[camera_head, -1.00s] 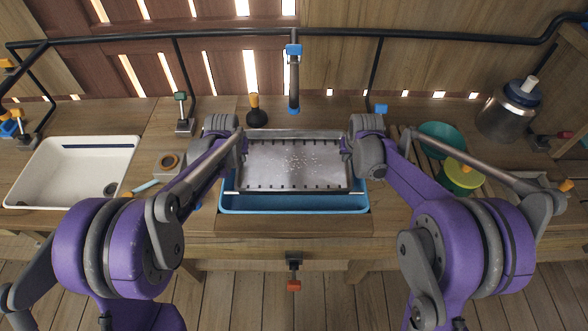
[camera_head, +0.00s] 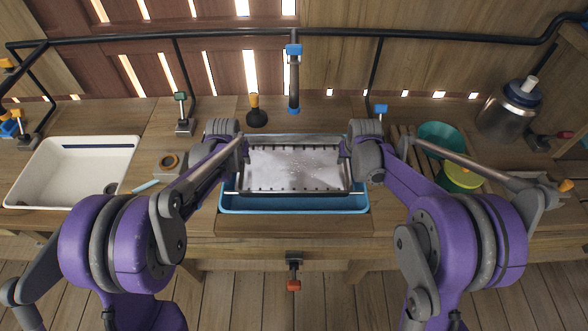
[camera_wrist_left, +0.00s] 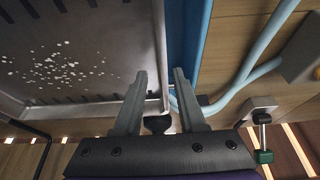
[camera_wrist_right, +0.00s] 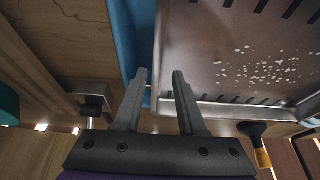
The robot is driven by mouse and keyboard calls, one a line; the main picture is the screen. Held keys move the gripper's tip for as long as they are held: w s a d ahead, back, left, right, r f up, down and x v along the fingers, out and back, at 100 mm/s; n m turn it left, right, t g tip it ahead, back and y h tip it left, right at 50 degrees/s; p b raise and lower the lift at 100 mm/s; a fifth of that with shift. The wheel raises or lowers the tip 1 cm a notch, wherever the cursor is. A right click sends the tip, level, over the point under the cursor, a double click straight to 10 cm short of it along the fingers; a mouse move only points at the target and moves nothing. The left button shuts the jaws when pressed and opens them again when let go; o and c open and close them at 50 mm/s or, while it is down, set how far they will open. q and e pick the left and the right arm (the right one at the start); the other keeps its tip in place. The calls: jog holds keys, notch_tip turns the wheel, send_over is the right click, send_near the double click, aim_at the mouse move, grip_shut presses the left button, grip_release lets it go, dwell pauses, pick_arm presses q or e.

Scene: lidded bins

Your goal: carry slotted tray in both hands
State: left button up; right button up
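The slotted metal tray (camera_head: 265,182) sits over the blue bin (camera_head: 290,205) in the middle of the bench. Small white bits are scattered on its floor, and dark slots line its edges. My left gripper (camera_head: 243,152) is at the tray's left side. In the left wrist view its fingers (camera_wrist_left: 158,85) are apart, with the tray's side wall running between them. My right gripper (camera_head: 344,153) is at the right side. In the right wrist view its fingers (camera_wrist_right: 159,76) are also apart around the wall, with visible gaps. Finger contact is not visible.
A white basin (camera_head: 75,150) is set into the bench at left, beside a tape roll (camera_head: 169,162). Green and yellow cups (camera_head: 462,176) and a metal canister (camera_head: 508,112) stand at right. A black-and-yellow plunger-like object (camera_head: 256,114) stands behind the tray.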

jog(key=shift+r, duration=0.15)
pick_arm(q)
jog(key=v, duration=1.1)
jog(key=shift+s+r, duration=0.2)
jog(key=shift+r, duration=0.1)
pick_arm(e)
jog(key=v, duration=1.1)
jog(key=shift+s+r, duration=0.2)
jog(key=shift+r, duration=0.15)
